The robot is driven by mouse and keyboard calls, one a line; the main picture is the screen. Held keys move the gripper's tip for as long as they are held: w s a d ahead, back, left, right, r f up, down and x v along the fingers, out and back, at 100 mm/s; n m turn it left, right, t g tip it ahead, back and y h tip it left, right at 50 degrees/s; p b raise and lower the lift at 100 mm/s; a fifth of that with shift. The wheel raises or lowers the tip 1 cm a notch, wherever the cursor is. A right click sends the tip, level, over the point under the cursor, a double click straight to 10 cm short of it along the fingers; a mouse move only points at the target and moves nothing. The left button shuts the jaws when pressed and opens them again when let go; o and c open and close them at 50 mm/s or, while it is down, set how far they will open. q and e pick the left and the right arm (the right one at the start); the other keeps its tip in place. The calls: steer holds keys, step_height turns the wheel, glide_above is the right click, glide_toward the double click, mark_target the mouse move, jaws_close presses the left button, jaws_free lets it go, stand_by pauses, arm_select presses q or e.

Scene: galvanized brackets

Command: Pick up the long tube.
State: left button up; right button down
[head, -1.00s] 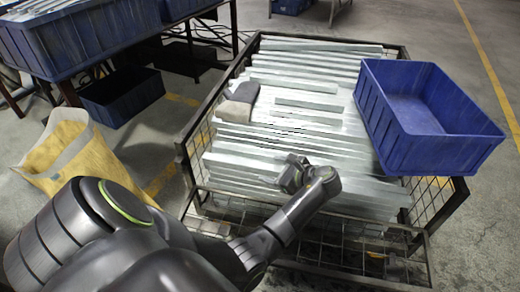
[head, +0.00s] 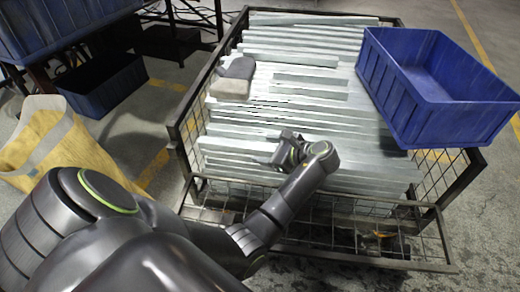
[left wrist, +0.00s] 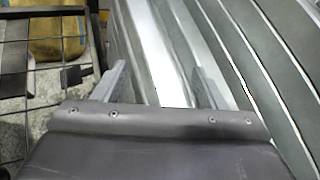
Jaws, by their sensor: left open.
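Long galvanized tubes (head: 325,130) lie side by side in a wire cage (head: 200,85); I cannot tell for sure which one is the long tube. My left gripper (head: 270,153) is over the front tubes, left of their middle. In the left wrist view the open left gripper (left wrist: 160,75) has one finger on each side of a pale tube (left wrist: 150,35) that runs lengthwise between them. Nothing is visibly clamped. Whether the fingers touch it I cannot tell. The right gripper is not in view.
A blue crate (head: 400,110) sits at the cage's right side. Two small blocks, one grey (head: 238,68) and one beige (head: 230,88), lie on the tubes at left. A yellow sack (head: 60,140) and a dark blue bin (head: 108,90) stand left on the floor.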

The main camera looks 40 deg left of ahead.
arm_select(q)
steer(key=shift+c, duration=0.5)
steer(key=c, duration=1.3)
steer(key=shift+r, duration=0.15)
